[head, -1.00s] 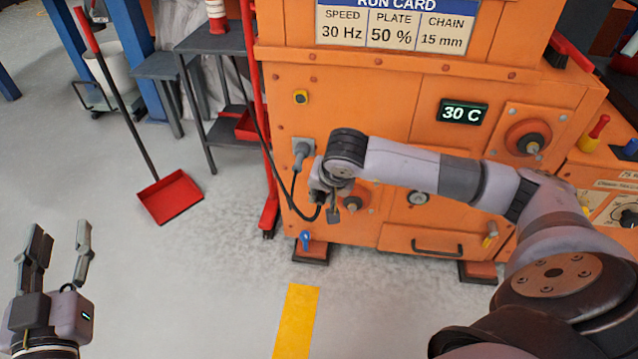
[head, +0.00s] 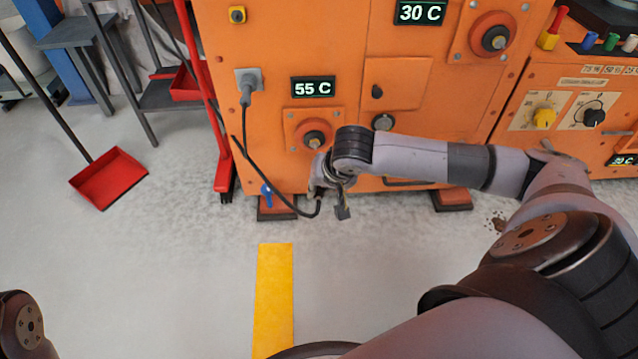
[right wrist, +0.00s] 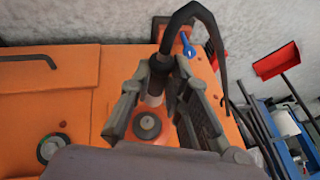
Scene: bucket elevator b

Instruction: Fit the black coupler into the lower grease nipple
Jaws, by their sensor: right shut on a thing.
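My right gripper (head: 318,188) is in front of the lower part of the orange machine. It is shut on the black coupler (right wrist: 154,88), which stands between the fingers in the right wrist view with its black hose (right wrist: 183,18) curving away. In the head view the coupler is mostly hidden by the gripper, and the hose (head: 272,197) hangs to the left. The lower grease nipple (head: 315,143) is on the round red bearing just above my wrist; in the right wrist view the bearing's grey centre (right wrist: 147,124) lies just beyond the coupler's end. I cannot tell whether they touch.
A grey socket with a plug (head: 248,84) and a 55 C display (head: 313,87) are on the machine's front. A blue-handled valve (head: 267,196) is low on the left. A red upright tool (head: 223,170) and red dustpan (head: 108,179) stand further left. Open floor lies in front.

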